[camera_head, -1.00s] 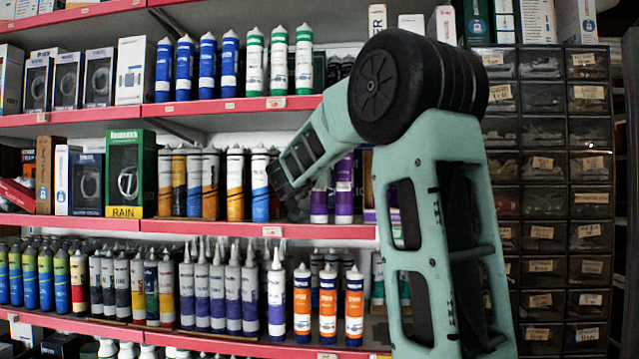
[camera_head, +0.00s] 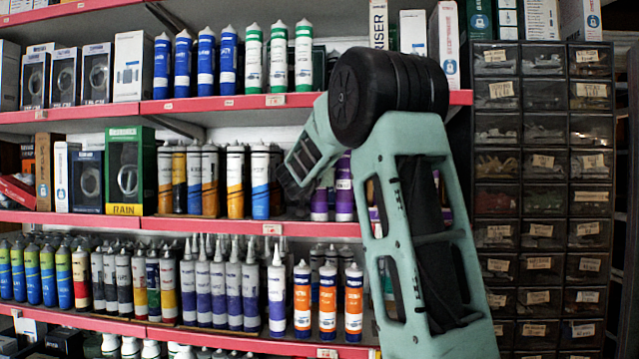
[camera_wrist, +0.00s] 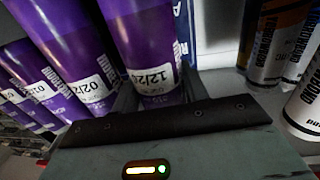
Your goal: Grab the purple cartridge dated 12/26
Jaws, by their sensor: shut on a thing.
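A purple cartridge (camera_wrist: 145,45) stands in the middle of the wrist view; its white label reads 12/2 with the last digit hard to read. My gripper (camera_wrist: 157,98) is shut on this cartridge near its lower part. A second purple cartridge (camera_wrist: 62,50), labelled 02/2 and cut off, is just to its left, with more purple ones beyond. In the head view my gripper (camera_head: 290,192) is at the middle shelf, largely hidden by the arm. Purple cartridges (camera_head: 344,190) show just to its right.
Blue and orange cartridges (camera_head: 260,185) stand close to the left of the gripper on the same shelf. Red shelf edges (camera_head: 270,229) run below and above. Rows of tubes (camera_head: 230,290) fill the lower shelf. A drawer cabinet (camera_head: 540,200) stands at the right.

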